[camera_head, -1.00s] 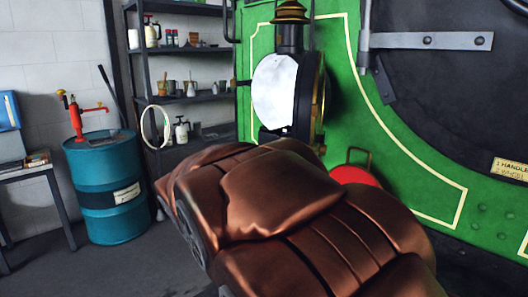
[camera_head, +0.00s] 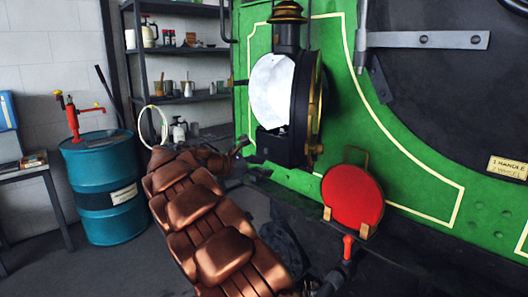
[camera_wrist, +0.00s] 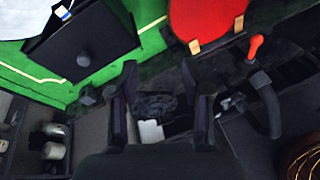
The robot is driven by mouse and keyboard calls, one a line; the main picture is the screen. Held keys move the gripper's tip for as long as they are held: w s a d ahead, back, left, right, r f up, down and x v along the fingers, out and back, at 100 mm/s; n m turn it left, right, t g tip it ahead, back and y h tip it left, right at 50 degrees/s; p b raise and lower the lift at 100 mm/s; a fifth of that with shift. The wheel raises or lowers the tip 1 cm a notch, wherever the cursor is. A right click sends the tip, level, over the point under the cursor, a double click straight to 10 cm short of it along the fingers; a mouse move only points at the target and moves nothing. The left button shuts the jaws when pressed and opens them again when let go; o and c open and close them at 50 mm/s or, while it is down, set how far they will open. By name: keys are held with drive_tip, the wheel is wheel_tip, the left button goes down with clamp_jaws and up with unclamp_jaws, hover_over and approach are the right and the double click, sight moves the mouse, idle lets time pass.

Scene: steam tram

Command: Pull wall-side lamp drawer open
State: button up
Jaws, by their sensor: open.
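The lamp (camera_head: 300,150) stands on the green tram front, with a pale round face and a dark lower box. In the wrist view, a dark box face with a round knob (camera_wrist: 83,59) shows at upper left; I take it for the lamp drawer. I cannot tell whether it is fully shut. My gripper (camera_wrist: 168,100) is open and empty. Its two dark fingers are to the right of and below the knob in that view, apart from it.
A red disc (camera_head: 352,196) with wooden blocks stands right of the lamp, with a red-handled lever (camera_head: 348,247) in front. Shelves (camera_head: 185,98) with cans are behind at left. A blue drum (camera_head: 105,190) stands at left. Floor between drum and arm is clear.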

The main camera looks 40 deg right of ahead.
sight(265, 150)
drive_tip(key=w+d+f+n+t+h, duration=0.1)
drive_tip(key=w+d+n+h, duration=0.15)
drive_tip(key=w, duration=0.35)
drive_tip(key=w+d+f+n+t+h, duration=0.1)
drive_tip(key=w+d+n, duration=0.25)
drive_tip(key=w, duration=0.35)
drive_tip(key=shift+s+d+r+p, duration=0.15)
drive_tip(key=shift+d+p, duration=0.3)
drive_tip(key=shift+d, duration=1.3)
drive_tip(key=shift+s+d+r+p, duration=0.1)
drive_tip(key=shift+d+p, duration=0.35)
drive_tip(key=shift+d, duration=1.3)
clamp_jaws()
